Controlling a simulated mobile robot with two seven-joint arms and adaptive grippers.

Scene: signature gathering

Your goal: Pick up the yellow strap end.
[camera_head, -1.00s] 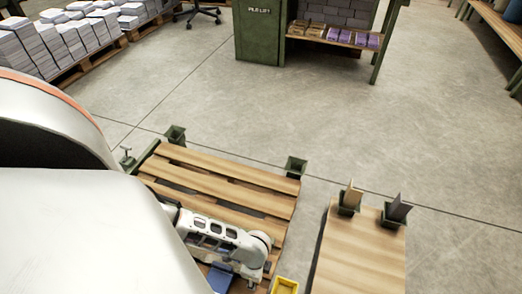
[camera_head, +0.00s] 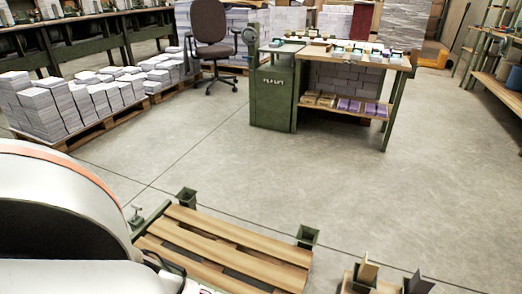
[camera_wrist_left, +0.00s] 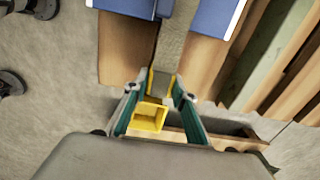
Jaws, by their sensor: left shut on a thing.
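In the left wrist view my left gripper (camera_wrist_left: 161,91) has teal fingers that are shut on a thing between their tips. Yellow strips of the yellow strap end (camera_wrist_left: 150,80) show at the fingertips, but the fingers hide much of the contact. A hollow, square yellow piece (camera_wrist_left: 148,117) shows between the fingers, closer to the camera; I cannot tell whether it joins the strips. In the head view the left gripper is out of sight below the frame. My right gripper is in neither view.
Two blue stacks (camera_wrist_left: 214,18) lie on wooden boards ahead of the gripper. The head view shows a slatted pallet (camera_head: 235,240) with green corner posts (camera_head: 307,237). A green bench (camera_head: 272,98), a chair (camera_head: 210,35) and paper stacks (camera_head: 65,105) stand farther back. The floor between is clear.

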